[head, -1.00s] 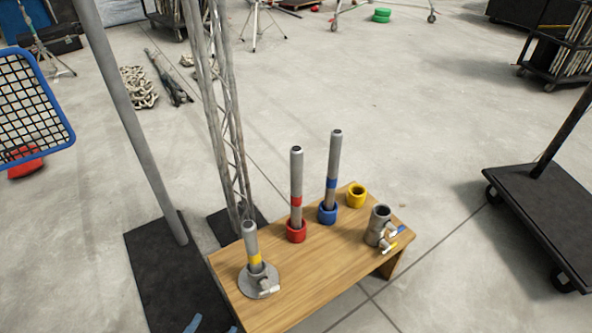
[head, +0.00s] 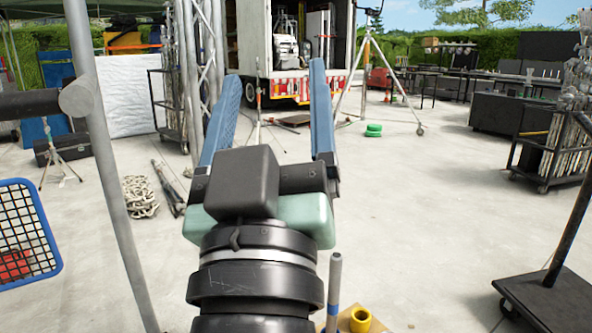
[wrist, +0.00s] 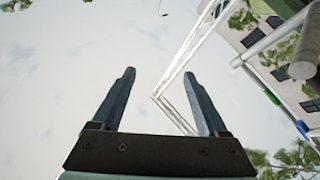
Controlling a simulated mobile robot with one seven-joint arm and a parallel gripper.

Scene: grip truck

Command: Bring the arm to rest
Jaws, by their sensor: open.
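My gripper (head: 272,85) is raised in the middle of the head view, its two blue fingers pointing up and spread apart with nothing between them. In the wrist view, my gripper (wrist: 163,82) is also open and empty, against sky and a white truss. A grey tube with a blue band (head: 333,285) and a yellow ring (head: 360,319) show at the bottom edge of the head view, below and right of my gripper. My arm and the frame edge hide most of the wooden bench (head: 378,327).
A grey pole (head: 100,150) and a lattice truss (head: 205,60) stand on the left. A blue-rimmed mesh panel (head: 30,230) is at far left. A black platform cart (head: 550,305) is at lower right. A truck (head: 290,50) stands behind. Floor to the right is open.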

